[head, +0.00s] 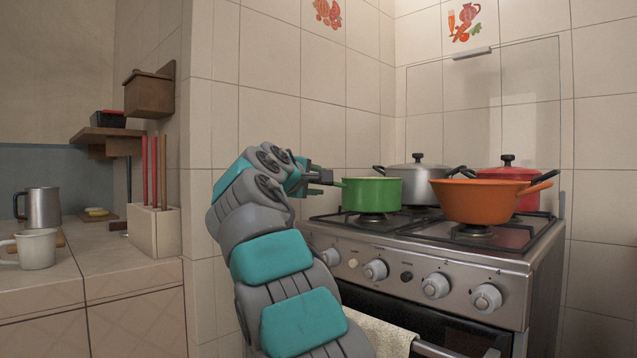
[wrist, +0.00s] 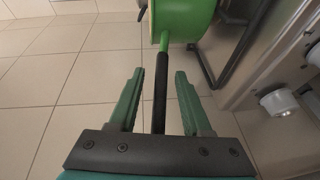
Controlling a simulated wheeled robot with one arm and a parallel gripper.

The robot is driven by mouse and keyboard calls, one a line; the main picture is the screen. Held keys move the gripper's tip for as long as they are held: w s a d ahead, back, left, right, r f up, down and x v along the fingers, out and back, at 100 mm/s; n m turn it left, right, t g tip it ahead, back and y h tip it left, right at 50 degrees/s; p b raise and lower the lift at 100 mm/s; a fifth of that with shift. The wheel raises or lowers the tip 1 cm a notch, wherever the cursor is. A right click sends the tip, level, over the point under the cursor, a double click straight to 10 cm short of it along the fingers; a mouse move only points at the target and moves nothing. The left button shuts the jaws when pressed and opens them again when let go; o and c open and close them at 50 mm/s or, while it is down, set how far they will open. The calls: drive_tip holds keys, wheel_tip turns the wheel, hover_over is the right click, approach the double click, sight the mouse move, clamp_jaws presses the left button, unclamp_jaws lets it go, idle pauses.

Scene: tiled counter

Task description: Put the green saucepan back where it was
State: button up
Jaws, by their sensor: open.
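The green saucepan (head: 372,194) sits at the left front burner of the stove, its handle pointing left toward my gripper (head: 318,181). In the wrist view, the green saucepan (wrist: 182,20) is at the top edge, partly cut off. Its black handle (wrist: 161,95) runs down between the two fingers of my gripper (wrist: 159,73). The fingers are open, with a gap on each side of the handle. In the head view, my wrist and hand partly hide the handle.
The stove (head: 455,250) also bears an orange pan (head: 480,202) at front right, a grey lidded pot (head: 421,182) and a red lidded pot (head: 508,173) behind. A side counter (head: 110,262) at left holds a white mug (head: 36,249), a metal jug (head: 42,207) and a holder (head: 154,230).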

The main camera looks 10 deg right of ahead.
drive_tip(key=v, duration=1.1)
drive_tip(key=shift+s+b, duration=0.2)
drive_tip(key=shift+b, duration=0.1)
drive_tip(key=shift+a, duration=0.15)
